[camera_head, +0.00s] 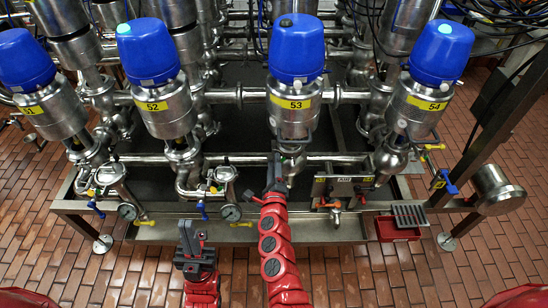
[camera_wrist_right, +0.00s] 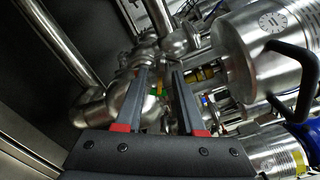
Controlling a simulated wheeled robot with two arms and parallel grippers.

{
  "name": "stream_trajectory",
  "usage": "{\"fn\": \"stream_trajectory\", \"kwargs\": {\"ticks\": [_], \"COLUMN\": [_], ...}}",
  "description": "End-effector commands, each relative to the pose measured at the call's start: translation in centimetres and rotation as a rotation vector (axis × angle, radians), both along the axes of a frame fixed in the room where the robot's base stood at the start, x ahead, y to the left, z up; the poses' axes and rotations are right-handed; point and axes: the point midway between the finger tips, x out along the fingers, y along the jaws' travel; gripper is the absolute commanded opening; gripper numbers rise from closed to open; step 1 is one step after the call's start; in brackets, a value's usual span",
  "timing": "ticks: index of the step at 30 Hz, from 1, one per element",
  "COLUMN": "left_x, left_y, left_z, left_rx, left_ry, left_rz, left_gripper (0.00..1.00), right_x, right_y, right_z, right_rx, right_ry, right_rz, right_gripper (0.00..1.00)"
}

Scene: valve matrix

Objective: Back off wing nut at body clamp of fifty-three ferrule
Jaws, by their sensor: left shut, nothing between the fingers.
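The valve marked 53 (camera_head: 296,115), with a blue cap (camera_head: 297,50), stands in the middle of the head view. Below its steel body is a clamp area (camera_head: 293,143) above the horizontal pipe. I cannot make out the wing nut clearly. My right gripper (camera_head: 276,160) reaches up in front of the pipework just below valve 53. In the right wrist view my right gripper (camera_wrist_right: 160,72) has its two dark fingers apart, pointing at steel pipe fittings (camera_wrist_right: 152,57) beyond the tips. Nothing is clearly gripped. My left gripper (camera_head: 190,228) is shut and empty, low in front of the frame.
Valves 52 (camera_head: 160,115) and 54 (camera_head: 420,110) flank valve 53. Gauges (camera_head: 231,212) and small taps hang along the front pipe. A red bin (camera_head: 397,230) sits at right by the tray edge. A black handle (camera_wrist_right: 292,80) juts out at right in the right wrist view. The brick floor in front is open.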

Motion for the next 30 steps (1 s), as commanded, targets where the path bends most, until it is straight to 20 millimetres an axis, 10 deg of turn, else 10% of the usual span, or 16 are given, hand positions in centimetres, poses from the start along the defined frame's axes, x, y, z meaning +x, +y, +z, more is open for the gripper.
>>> {"fn": "stream_trajectory", "kwargs": {"ticks": [16,23,30], "left_x": [0.0,0.0,0.0], "left_y": [0.0,0.0,0.0], "left_z": [0.3,0.3,0.3], "left_rx": [0.0,0.0,0.0], "left_ry": [0.0,0.0,0.0], "left_rz": [0.0,0.0,0.0], "left_gripper": [0.0,0.0,0.0], "right_x": [2.1,2.1,2.0], "right_y": [0.0,0.0,0.0], "right_z": [0.0,0.0,0.0], "right_rx": [0.0,0.0,0.0], "right_ry": [0.001,0.0,0.0], "right_rz": [-0.001,0.0,0.0], "right_gripper": [0.38,0.0,0.0]}}
